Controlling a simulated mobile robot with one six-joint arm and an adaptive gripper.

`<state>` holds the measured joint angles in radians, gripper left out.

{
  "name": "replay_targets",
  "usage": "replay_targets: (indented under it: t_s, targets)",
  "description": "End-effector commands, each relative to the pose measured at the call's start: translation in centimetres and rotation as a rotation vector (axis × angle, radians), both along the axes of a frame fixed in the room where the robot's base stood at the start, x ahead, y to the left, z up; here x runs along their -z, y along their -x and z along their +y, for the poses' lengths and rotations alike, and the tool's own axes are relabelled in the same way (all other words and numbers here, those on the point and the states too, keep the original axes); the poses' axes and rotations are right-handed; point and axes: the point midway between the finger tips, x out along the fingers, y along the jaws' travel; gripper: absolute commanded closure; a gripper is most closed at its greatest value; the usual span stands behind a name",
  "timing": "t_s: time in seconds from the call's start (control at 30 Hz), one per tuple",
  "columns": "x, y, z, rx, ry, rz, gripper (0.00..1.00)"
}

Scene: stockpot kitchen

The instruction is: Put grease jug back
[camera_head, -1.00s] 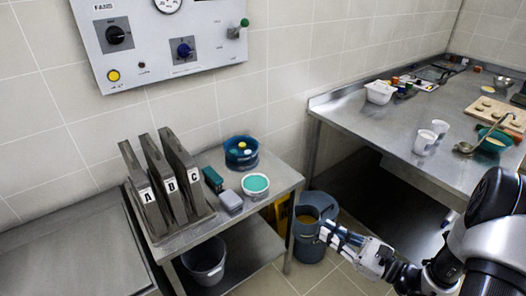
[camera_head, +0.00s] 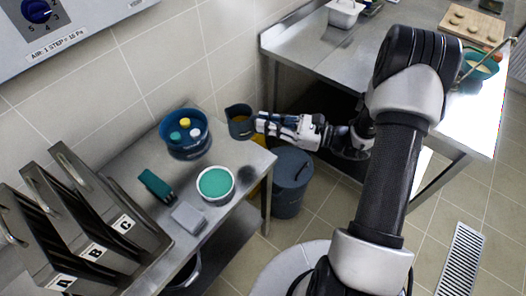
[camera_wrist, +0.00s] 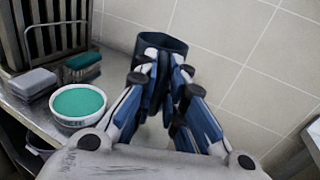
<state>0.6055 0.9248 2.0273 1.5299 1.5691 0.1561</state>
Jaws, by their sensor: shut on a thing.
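The grease jug (camera_head: 240,120) is dark blue with an amber inside. It is upright, by the wall at the back right corner of the small steel table (camera_head: 222,228). My gripper (camera_head: 262,123) comes from the right and is shut on it. In the wrist view the jug (camera_wrist: 163,44) is between the far ends of my blue and white fingers (camera_wrist: 162,82), its lower part partly hidden by them. I cannot tell whether its base is over the table or touches anything.
On the small table stand a blue tub (camera_head: 186,146) with small lidded containers, a green-filled bowl (camera_head: 216,184), a green brush (camera_head: 156,186), a grey block (camera_head: 188,217) and labelled plates (camera_head: 90,225). A lidded blue bin (camera_head: 290,185) stands below, right. The steel counter (camera_head: 300,45) is behind.

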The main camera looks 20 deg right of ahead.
Motion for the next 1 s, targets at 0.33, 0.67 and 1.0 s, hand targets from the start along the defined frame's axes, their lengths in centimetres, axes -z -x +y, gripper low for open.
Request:
replay_targets:
  t_s: [0.33,0.67,1.0]
  targets:
    - [7.8,0.0,0.0,0.000,-0.001,-0.003,1.00]
    - [11.0,0.0,0.0,0.000,-0.001,-0.003,1.00]
    - [12.6,0.0,0.0,0.000,0.001,-0.004,1.00]
